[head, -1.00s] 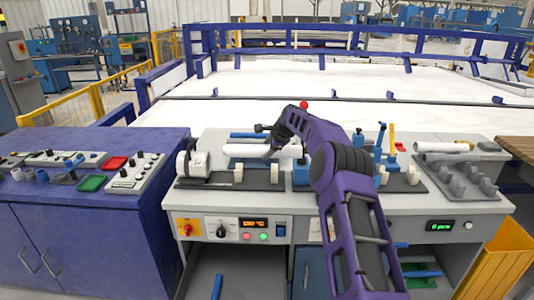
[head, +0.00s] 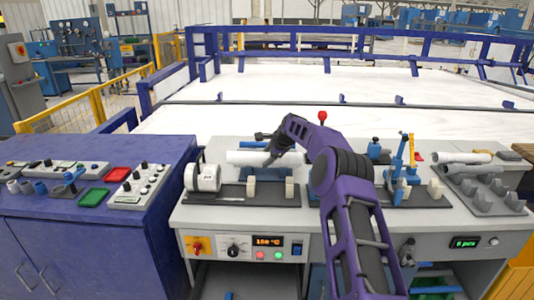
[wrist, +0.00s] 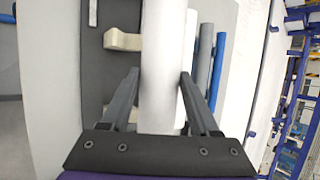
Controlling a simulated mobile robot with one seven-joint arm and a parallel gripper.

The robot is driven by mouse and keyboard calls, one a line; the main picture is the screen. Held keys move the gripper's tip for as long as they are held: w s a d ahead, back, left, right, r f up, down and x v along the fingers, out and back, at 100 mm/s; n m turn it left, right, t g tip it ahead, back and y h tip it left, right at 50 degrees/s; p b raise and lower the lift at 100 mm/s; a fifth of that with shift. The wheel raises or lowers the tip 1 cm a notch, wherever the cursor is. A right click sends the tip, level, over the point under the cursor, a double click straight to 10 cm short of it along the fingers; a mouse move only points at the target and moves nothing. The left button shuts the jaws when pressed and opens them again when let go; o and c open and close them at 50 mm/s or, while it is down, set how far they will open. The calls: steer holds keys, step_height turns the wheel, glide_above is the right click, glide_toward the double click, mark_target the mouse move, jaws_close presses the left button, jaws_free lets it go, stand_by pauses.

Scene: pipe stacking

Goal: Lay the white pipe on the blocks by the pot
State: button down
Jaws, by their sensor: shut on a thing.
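My gripper (head: 273,158) is shut on the white pipe (head: 244,158), which lies level and crosswise in the head view. In the wrist view the pipe (wrist: 163,60) runs between the two fingers (wrist: 154,88). Two cream blocks (head: 251,188) (head: 289,188) stand on a dark base plate (head: 222,195), nearer the bench front than the pipe appears. One block (wrist: 122,40) shows left of the pipe in the wrist view. The white round pot (head: 202,177) stands left of the blocks, close to the pipe's left end. The pipe appears apart from the blocks; its exact height is unclear.
A grey pipe (wrist: 204,70) and a blue pipe (wrist: 218,70) lie right of the held pipe in the wrist view. A blue clamp stand (head: 400,170) stands right of my arm. Another white pipe (head: 463,158) lies near a grey rack (head: 485,187) at the right.

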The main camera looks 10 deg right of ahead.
steer(key=shift+f+b, duration=1.95)
steer(key=shift+f, duration=2.35)
steer(key=shift+c, duration=0.2)
jaws_free()
